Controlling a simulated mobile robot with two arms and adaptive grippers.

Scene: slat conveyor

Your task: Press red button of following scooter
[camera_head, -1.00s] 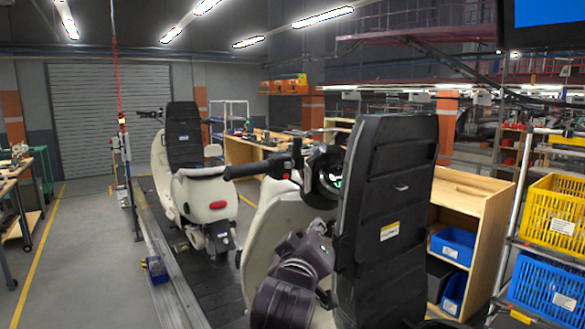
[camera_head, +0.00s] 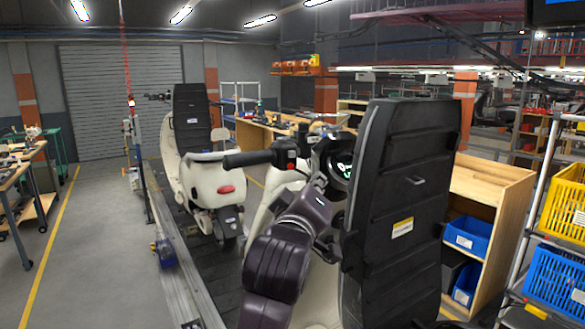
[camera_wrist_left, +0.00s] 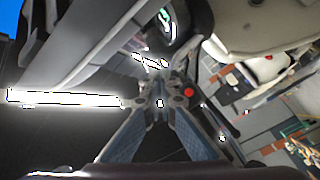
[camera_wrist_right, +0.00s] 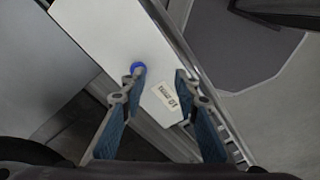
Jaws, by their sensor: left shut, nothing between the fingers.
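The near scooter, cream with a black seat-back panel (camera_head: 405,200), stands on the conveyor. Its black left handlebar grip (camera_head: 247,158) and switch housing (camera_head: 285,153) point left, and its lit display (camera_head: 341,165) is partly behind the panel. My left gripper (camera_head: 318,183) is raised between handlebar and panel, below the display. In the left wrist view its fingers (camera_wrist_left: 168,92) are shut and empty. A round red spot (camera_wrist_left: 188,92), apparently the red button, shows just right of the fingertips; contact cannot be told. My right gripper (camera_wrist_right: 160,75) is open, over a white labelled panel (camera_wrist_right: 110,40).
Another cream scooter (camera_head: 205,180) stands farther along the conveyor. The conveyor's metal rail (camera_head: 178,270) runs along its left. A wooden shelf (camera_head: 485,190) with blue bins (camera_head: 467,235) and a rack with a yellow crate (camera_head: 570,205) stand right.

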